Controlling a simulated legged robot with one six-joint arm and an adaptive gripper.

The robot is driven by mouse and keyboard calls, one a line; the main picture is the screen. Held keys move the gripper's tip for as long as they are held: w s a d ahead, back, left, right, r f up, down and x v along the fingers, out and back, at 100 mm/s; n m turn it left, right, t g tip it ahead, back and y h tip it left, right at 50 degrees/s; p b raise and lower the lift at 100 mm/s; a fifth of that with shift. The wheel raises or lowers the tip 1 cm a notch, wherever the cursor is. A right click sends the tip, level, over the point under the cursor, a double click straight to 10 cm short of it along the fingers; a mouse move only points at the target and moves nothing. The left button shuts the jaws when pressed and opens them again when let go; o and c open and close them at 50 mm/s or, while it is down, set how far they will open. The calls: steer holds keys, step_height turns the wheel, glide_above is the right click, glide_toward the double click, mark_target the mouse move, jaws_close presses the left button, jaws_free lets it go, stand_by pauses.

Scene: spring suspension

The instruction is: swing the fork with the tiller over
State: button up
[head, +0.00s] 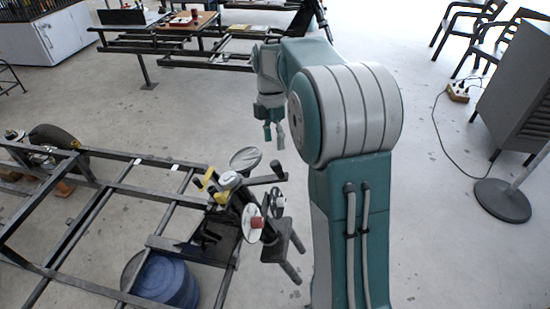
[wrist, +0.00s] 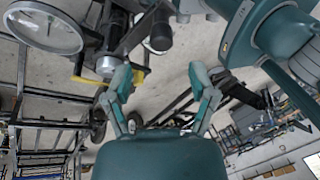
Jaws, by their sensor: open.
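The fork assembly (head: 246,203) stands at the right end of a dark metal frame, with black bars, round discs and a yellow clamp (head: 209,187). A dark bar (head: 268,180) that looks like the tiller sticks out to the right, ending in a short upright grip (head: 277,170). In the wrist view this grip (wrist: 161,32) shows at the top, beyond my fingertips. My gripper (head: 273,136) hangs above the bar, fingers down, open and empty. In the wrist view my gripper (wrist: 158,82) has both fingers apart with nothing between them. It appears clear of the assembly.
A round mirror-like disc (head: 245,158) rises beside the bar. The frame (head: 120,155) spreads left, with a blue drum (head: 166,281) under it. A workbench (head: 160,38) is at the back. A grey cabinet (head: 518,95) and cable are at right. Floor between is clear.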

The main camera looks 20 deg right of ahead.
steer(key=v, duration=0.4)
stand_by(0.3)
steer(key=s+a+r+m+t, duration=0.2)
steer(key=s+a+r+m, duration=0.1)
steer(key=s+m, duration=0.25)
steer(key=s+a+r+m+t, duration=0.2)
steer(key=s+a+m, duration=0.15)
steer(key=s, duration=0.25)
steer(key=s+a+f+m+t, duration=0.1)
steer(key=s+m+t, duration=0.1)
steer(key=s+m, duration=0.3)
steer(key=s+a+f+m+t, duration=0.2)
steer(key=s+m, duration=0.3)
steer(key=s, duration=0.2)
steer(key=shift+s+f+t+h, duration=0.2)
steer(key=shift+f+t+h, duration=0.1)
steer(key=shift+t+h, duration=0.1)
stand_by(0.6)
